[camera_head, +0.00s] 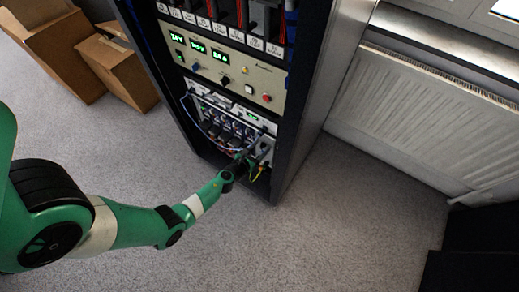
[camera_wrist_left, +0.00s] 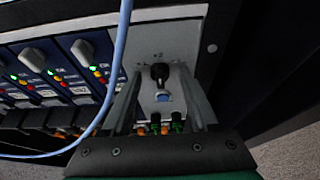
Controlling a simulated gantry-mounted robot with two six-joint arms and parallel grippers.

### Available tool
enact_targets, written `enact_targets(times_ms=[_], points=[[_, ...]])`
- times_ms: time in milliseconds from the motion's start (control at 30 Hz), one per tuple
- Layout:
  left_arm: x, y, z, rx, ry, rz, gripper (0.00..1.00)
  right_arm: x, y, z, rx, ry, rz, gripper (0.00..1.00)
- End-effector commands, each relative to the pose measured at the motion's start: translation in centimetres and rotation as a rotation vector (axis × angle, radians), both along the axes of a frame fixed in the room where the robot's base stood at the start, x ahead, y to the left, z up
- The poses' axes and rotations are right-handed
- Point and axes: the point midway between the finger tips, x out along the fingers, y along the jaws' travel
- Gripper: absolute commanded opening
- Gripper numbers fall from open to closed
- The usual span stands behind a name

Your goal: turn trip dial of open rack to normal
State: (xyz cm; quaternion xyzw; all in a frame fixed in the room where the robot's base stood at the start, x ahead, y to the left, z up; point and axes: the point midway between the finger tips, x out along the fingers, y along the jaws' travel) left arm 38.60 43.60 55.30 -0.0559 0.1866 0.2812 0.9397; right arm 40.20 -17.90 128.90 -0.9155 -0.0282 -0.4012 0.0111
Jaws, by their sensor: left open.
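The open rack (camera_head: 318,80) is a tall dark cabinet with its front modules exposed. In the left wrist view, a black dial (camera_wrist_left: 160,73) sits on a light grey panel at the right end of a module row. It appears to be the trip dial; its label is too small to read. My left gripper (camera_head: 248,164) reaches the lower part of the rack. In the left wrist view its open fingers (camera_wrist_left: 166,78) stand on both sides of the dial, and I cannot tell whether they touch it. My right gripper is not in view.
Blue modules (camera_wrist_left: 58,64) with grey knobs and lit lamps are left of the dial. A pale blue cable (camera_wrist_left: 118,60) crosses close to the left finger. Cardboard boxes (camera_head: 120,75) stand left of the rack, a radiator (camera_head: 430,115) right. The floor (camera_head: 330,235) in front is clear.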

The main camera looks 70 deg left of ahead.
Motion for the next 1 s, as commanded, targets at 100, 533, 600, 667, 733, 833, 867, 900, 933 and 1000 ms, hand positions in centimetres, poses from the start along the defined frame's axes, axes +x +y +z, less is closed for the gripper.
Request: enact_targets(times_ms=[100, 533, 600, 667, 733, 833, 867, 900, 933, 1000], points=[[-0.04, -0.01, 0.03, 0.0, 0.0, 0.0, 0.6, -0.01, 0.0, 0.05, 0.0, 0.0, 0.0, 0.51], [-0.05, -0.02, 0.03, 0.0, 0.0, 0.0, 0.0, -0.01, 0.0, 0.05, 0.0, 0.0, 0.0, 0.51], [-0.06, -0.03, 0.04, 0.0, 0.0, 0.0, 0.0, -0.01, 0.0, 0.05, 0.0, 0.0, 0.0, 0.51], [-0.06, -0.03, 0.03, -0.001, -0.001, 0.0, 0.0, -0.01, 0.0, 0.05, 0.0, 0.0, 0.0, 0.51], [-0.06, -0.01, 0.02, -0.004, -0.003, 0.0, 0.0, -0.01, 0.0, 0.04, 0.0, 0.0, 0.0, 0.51], [-0.08, 0.01, 0.01, -0.017, -0.011, 0.001, 0.0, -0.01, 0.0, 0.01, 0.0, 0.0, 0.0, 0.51], [-0.1, 0.03, 0.0, -0.023, -0.015, 0.002, 0.0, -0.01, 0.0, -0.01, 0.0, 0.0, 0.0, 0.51], [-0.12, 0.07, 0.0, -0.032, -0.021, 0.002, 0.0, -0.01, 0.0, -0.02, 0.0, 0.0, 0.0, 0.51], [-0.13, 0.07, 0.0, -0.04, -0.026, 0.001, 0.0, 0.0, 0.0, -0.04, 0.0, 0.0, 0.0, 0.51], [-0.15, 0.11, -0.03, -0.066, -0.043, 0.002, 0.0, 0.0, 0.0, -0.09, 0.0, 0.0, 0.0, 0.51]])
